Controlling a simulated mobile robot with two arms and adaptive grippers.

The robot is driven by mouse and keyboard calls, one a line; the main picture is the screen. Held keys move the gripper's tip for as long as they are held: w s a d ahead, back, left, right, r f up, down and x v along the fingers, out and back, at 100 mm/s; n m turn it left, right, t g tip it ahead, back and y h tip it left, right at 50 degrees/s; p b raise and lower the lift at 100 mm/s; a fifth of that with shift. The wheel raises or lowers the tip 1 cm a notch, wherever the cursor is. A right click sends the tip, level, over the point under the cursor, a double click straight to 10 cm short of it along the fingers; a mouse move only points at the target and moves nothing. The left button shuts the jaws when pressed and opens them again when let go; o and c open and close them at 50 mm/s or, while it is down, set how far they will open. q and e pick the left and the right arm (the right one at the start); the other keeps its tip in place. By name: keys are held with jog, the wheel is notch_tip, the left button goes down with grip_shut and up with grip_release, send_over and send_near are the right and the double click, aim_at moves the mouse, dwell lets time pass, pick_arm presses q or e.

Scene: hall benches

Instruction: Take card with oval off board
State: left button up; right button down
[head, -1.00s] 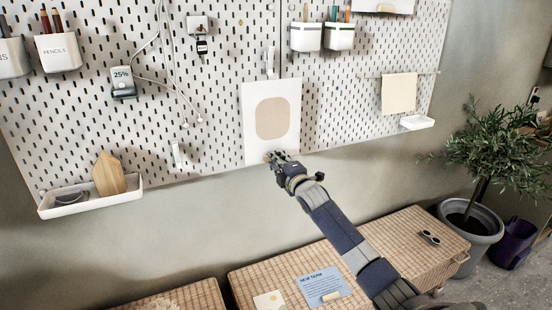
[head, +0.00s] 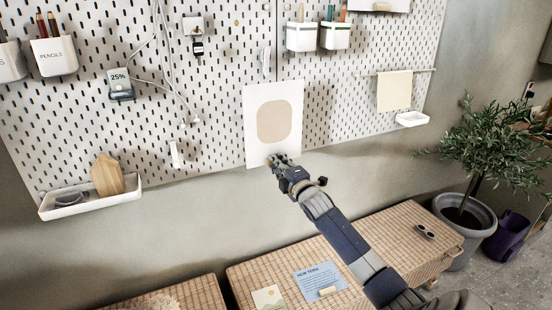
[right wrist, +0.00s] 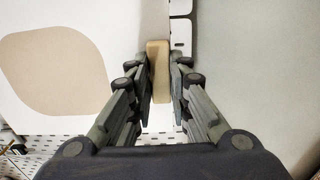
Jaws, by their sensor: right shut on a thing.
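The card with oval (head: 252,150) is a white sheet with a large tan oval, upright in front of the pegboard (head: 215,105) at the centre of the head view. Its oval also shows at the left of the right wrist view (right wrist: 55,75). A small white clip (head: 265,62) is on the board just above the card's top edge. My right gripper (head: 278,161) is at the card's lower edge. In the right wrist view its fingers are shut on a narrow tan tab (right wrist: 158,70) at the card. My left gripper is not in view.
Woven benches (head: 395,250) stand below, with a blue notice (head: 318,281) and sunglasses (head: 425,231) on top. A white tray (head: 90,203) hangs at lower left. A cream cloth (head: 394,92) hangs at right, near a potted plant (head: 485,150).

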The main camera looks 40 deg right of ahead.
jog(key=p+v, duration=0.3)
jog(key=v, duration=0.3)
dwell(0.3)
